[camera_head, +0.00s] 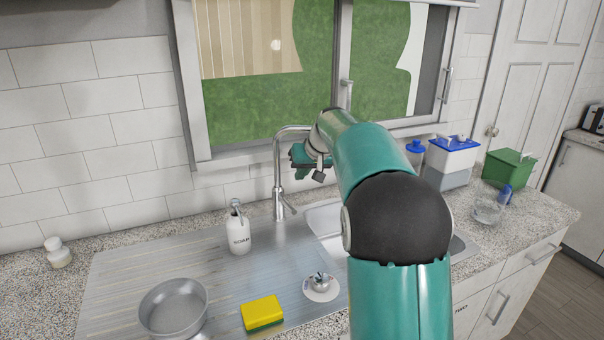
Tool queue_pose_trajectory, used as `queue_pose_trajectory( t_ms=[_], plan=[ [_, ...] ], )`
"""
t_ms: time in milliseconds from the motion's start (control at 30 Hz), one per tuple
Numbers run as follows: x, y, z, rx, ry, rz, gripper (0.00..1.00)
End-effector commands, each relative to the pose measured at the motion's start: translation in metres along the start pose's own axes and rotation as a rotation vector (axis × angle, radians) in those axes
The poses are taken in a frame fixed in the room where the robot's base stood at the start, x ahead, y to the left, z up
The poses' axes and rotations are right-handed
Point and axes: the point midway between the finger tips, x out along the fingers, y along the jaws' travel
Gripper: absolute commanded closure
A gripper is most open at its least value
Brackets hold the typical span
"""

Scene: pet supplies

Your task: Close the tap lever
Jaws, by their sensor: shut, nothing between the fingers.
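The silver tap (278,175) stands upright behind the sink, and its spout bends over to the right behind my arm. Its small lever (289,205) sticks out low on the right side of the tap, angled up from the base. My gripper (302,172) is small in this view, just right of the tap's column and above the lever, apart from the lever. It is shut and holds nothing. The sink (326,220) is partly hidden by my arm.
A white soap bottle (238,232) stands left of the tap. A metal bowl (173,307), a yellow sponge (262,312) and a round drain plug (321,288) lie in front. Blue-lidded containers (450,160) and a green box (508,169) stand at the right. A window (330,75) is behind.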

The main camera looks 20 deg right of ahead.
Motion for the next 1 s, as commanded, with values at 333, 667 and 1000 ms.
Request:
queue_pose_trajectory(
  t_ms=[333, 667, 1000],
  plan=[
    [0.071, 0.000, 0.000, -0.002, -0.002, 0.000, 1.00],
    [0.094, 0.001, 0.026, -0.002, 0.001, 0.000, 1.00],
    [0.095, 0.002, 0.028, -0.002, 0.000, 0.000, 1.00]
  ],
)
